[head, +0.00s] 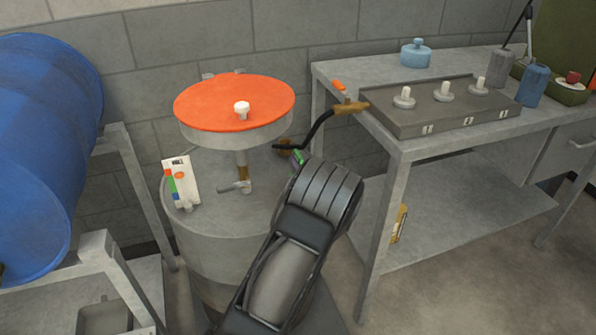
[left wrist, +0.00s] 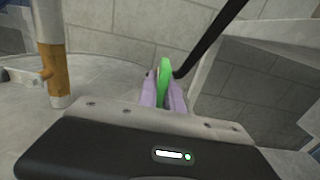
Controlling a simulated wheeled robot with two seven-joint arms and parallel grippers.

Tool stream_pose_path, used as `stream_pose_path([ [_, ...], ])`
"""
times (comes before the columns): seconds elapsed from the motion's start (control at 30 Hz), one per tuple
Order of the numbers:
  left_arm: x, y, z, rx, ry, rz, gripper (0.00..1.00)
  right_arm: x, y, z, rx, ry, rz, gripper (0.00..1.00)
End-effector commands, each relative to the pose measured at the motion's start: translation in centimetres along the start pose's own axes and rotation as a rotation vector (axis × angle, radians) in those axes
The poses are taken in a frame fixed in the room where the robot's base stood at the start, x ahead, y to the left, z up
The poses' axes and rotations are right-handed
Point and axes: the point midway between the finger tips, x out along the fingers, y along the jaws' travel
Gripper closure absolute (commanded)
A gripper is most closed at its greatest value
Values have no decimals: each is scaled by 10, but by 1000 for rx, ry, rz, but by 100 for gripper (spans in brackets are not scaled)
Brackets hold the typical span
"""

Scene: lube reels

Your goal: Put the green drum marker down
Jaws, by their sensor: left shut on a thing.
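The green drum marker (left wrist: 164,80) is a thin green disc-like piece, seen nearly edge-on in the left wrist view. My left gripper (left wrist: 164,95) is shut on it, with a pale purple finger on each side. In the head view the left gripper (head: 299,158) is beside the right edge of the grey drum top, largely hidden by my own wrist. Only a small bit of the green marker (head: 297,157) shows there. I cannot tell from these views whether the marker touches anything beneath it. My right gripper is not in view.
The grey drum (head: 215,235) carries a post with an orange-topped disc (head: 235,95) and a white card with coloured marks (head: 181,182). A black crank with a wooden handle (head: 350,107) reaches close to my gripper. A metal table (head: 400,150) stands right; a blue barrel (head: 45,150) lies left.

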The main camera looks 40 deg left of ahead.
Motion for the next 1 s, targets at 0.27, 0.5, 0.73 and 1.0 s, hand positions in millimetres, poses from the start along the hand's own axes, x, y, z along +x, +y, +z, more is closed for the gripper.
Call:
stream_pose_path([
  [0.27,0,0,-28,1,-1,1,100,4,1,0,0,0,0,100],
  [0.5,0,0,-29,1,0,0,100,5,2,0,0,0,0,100],
  [0.73,0,0,-30,1,0,0,77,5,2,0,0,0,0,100],
  [1.0,0,0,-30,1,0,0,68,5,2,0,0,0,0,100],
])
